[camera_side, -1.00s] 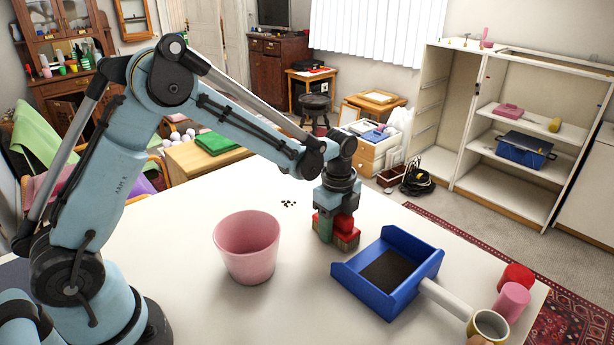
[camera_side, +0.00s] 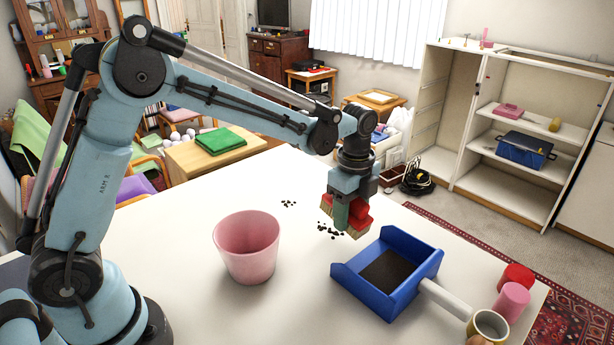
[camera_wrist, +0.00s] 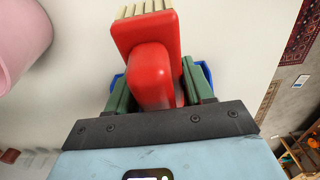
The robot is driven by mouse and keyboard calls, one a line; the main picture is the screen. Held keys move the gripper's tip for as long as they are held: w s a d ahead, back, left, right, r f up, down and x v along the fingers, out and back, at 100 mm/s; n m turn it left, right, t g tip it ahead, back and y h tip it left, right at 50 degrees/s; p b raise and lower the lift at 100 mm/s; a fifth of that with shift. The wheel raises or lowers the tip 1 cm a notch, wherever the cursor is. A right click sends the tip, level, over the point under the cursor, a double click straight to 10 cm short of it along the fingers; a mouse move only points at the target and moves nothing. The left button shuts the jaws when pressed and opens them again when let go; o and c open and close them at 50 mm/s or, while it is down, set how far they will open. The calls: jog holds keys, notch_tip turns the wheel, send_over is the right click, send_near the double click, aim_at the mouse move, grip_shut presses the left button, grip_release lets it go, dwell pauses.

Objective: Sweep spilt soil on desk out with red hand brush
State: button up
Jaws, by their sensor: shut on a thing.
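My gripper (camera_side: 342,214) is shut on the red hand brush (camera_side: 357,212), bristles down, above the white desk behind the blue dustpan. In the wrist view the red brush (camera_wrist: 148,62) sits between the green fingers, its pale bristles at the top. Spilt soil (camera_side: 328,231) lies in dark crumbs on the desk just left of and below the brush. A smaller bit of soil (camera_side: 289,203) lies farther left. The blue dustpan (camera_side: 419,249) holds a dark patch of soil (camera_side: 388,270); its white handle (camera_side: 445,298) points to the lower right.
A pink bin (camera_side: 247,252) stands left of the dustpan on the white desk (camera_side: 200,215). A red cup (camera_side: 516,277), a pink cup (camera_side: 511,302) and a yellowish mug (camera_side: 489,325) stand near the right edge. The desk between bin and dustpan is clear.

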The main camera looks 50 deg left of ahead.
jog(key=shift+r, duration=1.1)
jog(key=shift+a, duration=0.1)
jog(key=a+r+n+t+h, duration=0.25)
jog(key=a+n, duration=0.65)
jog(key=a, duration=1.1)
jog(key=shift+w+a+f+g+y, duration=0.1)
jog(key=shift+w+f+g+y, duration=0.15)
jog(key=shift+f, duration=0.7)
jog(key=shift+w+f+g+y, duration=0.1)
jog(key=shift+w+f+y, duration=0.1)
jog(key=shift+f, duration=0.7)
